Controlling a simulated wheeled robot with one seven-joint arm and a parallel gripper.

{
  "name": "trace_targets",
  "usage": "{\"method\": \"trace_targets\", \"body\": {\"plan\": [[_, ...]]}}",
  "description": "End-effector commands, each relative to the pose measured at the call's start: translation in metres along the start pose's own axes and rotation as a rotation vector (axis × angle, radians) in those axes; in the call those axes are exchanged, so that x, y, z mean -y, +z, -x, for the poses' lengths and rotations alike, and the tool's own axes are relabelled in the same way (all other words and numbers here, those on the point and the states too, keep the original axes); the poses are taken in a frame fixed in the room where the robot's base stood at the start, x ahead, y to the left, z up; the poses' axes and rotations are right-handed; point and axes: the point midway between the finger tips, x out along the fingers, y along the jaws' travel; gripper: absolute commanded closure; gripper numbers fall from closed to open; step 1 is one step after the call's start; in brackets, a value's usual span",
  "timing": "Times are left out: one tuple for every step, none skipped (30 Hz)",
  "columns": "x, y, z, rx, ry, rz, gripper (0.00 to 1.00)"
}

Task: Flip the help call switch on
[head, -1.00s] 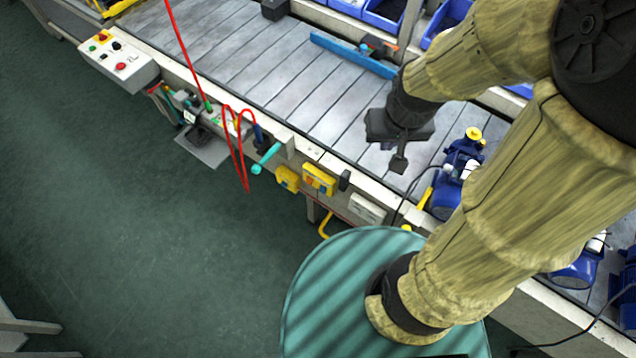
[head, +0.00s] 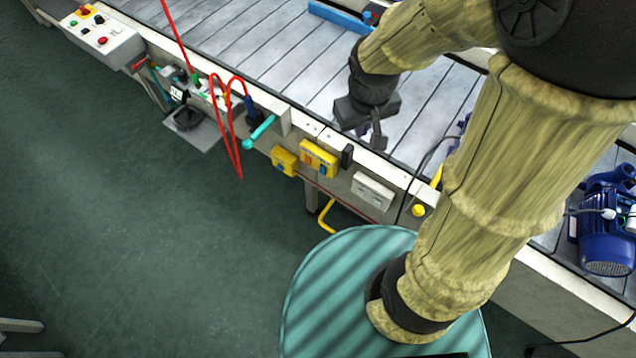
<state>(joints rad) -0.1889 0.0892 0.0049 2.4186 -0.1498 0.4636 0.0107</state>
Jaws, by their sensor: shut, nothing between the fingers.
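I cannot tell for certain which fitting is the help call switch. Along the bench's front side are two small yellow boxes, a left one (head: 284,161) and a larger right one (head: 318,158) with coloured buttons. Right of them come a small black block (head: 346,156), a white socket-like box (head: 372,191) and a yellow knob (head: 418,210). My gripper (head: 379,141) is shut and empty, pointing down above the conveyor near its front edge. It appears apart from these fittings. My arm hides part of the bench to the right.
A grey control box (head: 100,38) with coloured buttons is at upper left. A red cord (head: 226,110) and a teal handle (head: 261,131) stick out from the front. A blue pump (head: 607,230) sits at right. The green floor (head: 140,240) at left is clear.

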Motion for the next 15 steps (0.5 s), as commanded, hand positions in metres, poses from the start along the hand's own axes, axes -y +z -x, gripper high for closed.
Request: {"method": "trace_targets", "body": {"plan": [[0.008,0.000,-0.028,0.004,0.004,0.034,1.00],[0.011,-0.001,-0.035,0.007,0.006,0.051,1.00],[0.015,-0.003,-0.045,0.010,0.010,0.076,1.00],[0.018,-0.004,-0.052,0.012,0.013,0.095,1.00],[0.021,-0.006,-0.060,0.014,0.016,0.112,1.00],[0.026,-0.007,-0.070,0.018,0.021,0.136,1.00],[0.029,-0.008,-0.078,0.020,0.024,0.155,1.00],[0.033,-0.009,-0.085,0.022,0.028,0.172,1.00],[0.037,-0.011,-0.095,0.023,0.032,0.196,1.00],[0.040,-0.013,-0.103,0.026,0.037,0.214,1.00],[0.044,-0.013,-0.111,0.029,0.041,0.232,1.00],[0.049,-0.015,-0.121,0.030,0.046,0.255,1.00],[0.052,-0.016,-0.128,0.031,0.050,0.273,1.00],[0.056,-0.017,-0.135,0.033,0.055,0.291,1.00],[0.061,-0.018,-0.145,0.036,0.060,0.314,1.00]]}}
